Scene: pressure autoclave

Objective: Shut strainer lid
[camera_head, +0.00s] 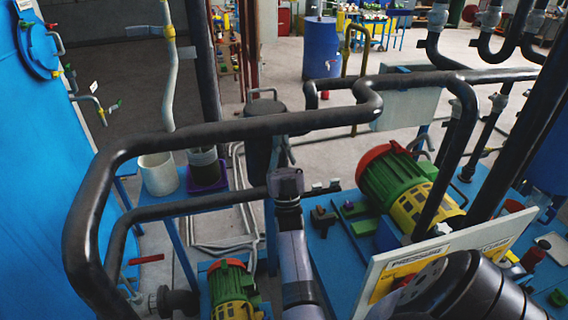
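A dark upright cylinder with a rounded top and a loop handle (262,92), which looks like the strainer (258,155), stands behind the thick black pipe near the middle. The pipe crosses in front of it and hides part of its body. I cannot tell whether its lid is fully seated. My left gripper is not in view.
The bent black pipe (190,132) spans the foreground. A green and yellow motor (400,185) and a white sign panel (440,260) stand at right. A white bucket (158,174) sits on a blue stand at left, beside the large blue tank (50,190).

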